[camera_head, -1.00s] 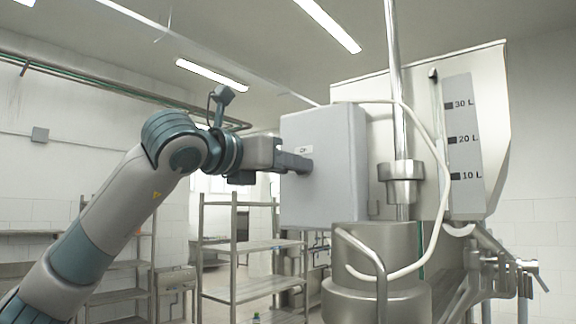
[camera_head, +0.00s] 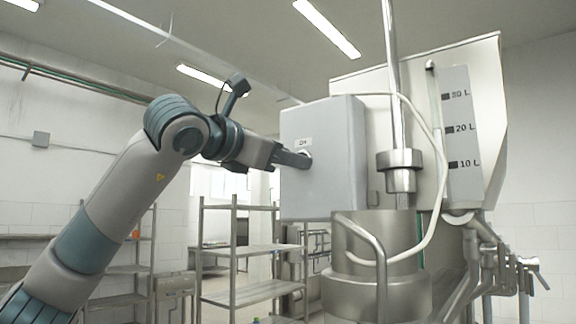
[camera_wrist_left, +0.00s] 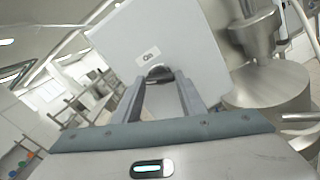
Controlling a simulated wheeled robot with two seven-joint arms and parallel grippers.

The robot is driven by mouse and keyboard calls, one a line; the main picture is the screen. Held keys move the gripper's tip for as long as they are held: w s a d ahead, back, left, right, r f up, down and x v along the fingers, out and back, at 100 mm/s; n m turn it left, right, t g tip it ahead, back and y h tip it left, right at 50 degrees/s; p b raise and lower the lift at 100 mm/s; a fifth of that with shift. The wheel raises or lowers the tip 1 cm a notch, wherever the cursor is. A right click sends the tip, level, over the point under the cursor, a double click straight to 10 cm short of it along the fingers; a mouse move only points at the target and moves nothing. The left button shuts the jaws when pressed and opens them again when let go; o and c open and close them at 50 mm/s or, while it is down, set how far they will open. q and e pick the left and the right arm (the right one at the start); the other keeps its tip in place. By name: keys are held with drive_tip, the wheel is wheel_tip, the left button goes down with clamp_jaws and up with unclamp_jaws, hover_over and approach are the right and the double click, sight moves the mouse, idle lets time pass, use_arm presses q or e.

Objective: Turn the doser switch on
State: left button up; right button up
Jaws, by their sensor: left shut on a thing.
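The doser switch is a small dark knob (camera_wrist_left: 160,72) under an "On" label on the side of the grey control box (camera_head: 335,185). Only a bit of the switch shows in the wrist view, and my fingers mostly hide it in the head view. My left gripper (camera_head: 301,159) reaches the box from the left, its fingers slanting slightly down to the right. In the left wrist view its two fingers (camera_wrist_left: 160,82) stand on either side of the switch and are shut on it. My right gripper is in neither view.
Right of the box stand a steel cylinder (camera_head: 365,235), a vertical pole (camera_head: 396,80) and a hopper (camera_head: 400,75) with a litre scale. A white hose (camera_head: 440,180) loops in front. Metal shelves (camera_head: 250,250) stand behind, lower left.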

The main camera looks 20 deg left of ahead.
use_arm(q)
drive_tip(key=shift+m+b, duration=0.55)
drive_tip(key=shift+m, duration=5.95)
drive_tip(key=shift+f, duration=0.1)
drive_tip(key=o, duration=1.1)
drive_tip(key=shift+c, duration=0.2)
drive_tip(key=shift+s, duration=0.1)
